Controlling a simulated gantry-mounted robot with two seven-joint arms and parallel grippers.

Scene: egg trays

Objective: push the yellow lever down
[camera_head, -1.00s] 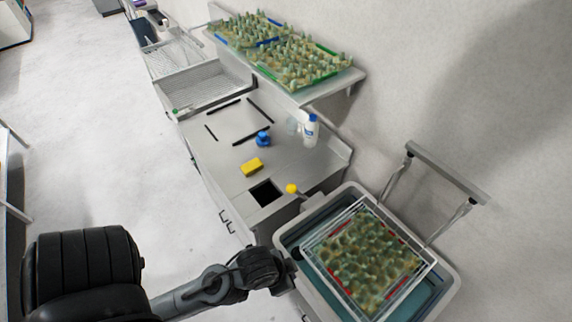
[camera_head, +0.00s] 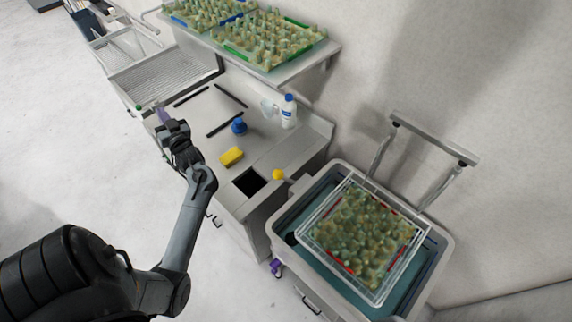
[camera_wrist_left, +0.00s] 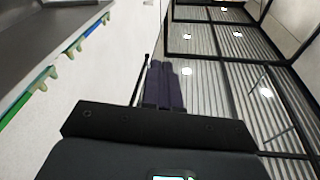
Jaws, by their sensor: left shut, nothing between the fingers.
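The yellow lever shows as a round yellow knob (camera_head: 278,174) at the right end of the counter, between the dark square opening and the basin. Its stem is too small to make out. My left gripper (camera_head: 163,117) is over the left front part of the counter, well left of the knob and apart from it. Its fingers are shut and empty; they also show as two dark fingers side by side in the left wrist view (camera_wrist_left: 165,84). The lever does not show in that view. My right gripper is not in view.
A yellow sponge (camera_head: 231,156), a blue-topped item (camera_head: 239,126) and a white bottle (camera_head: 288,112) stand on the counter. Egg trays lie on the shelf (camera_head: 330,50). A wire rack (camera_head: 165,78) is at left.

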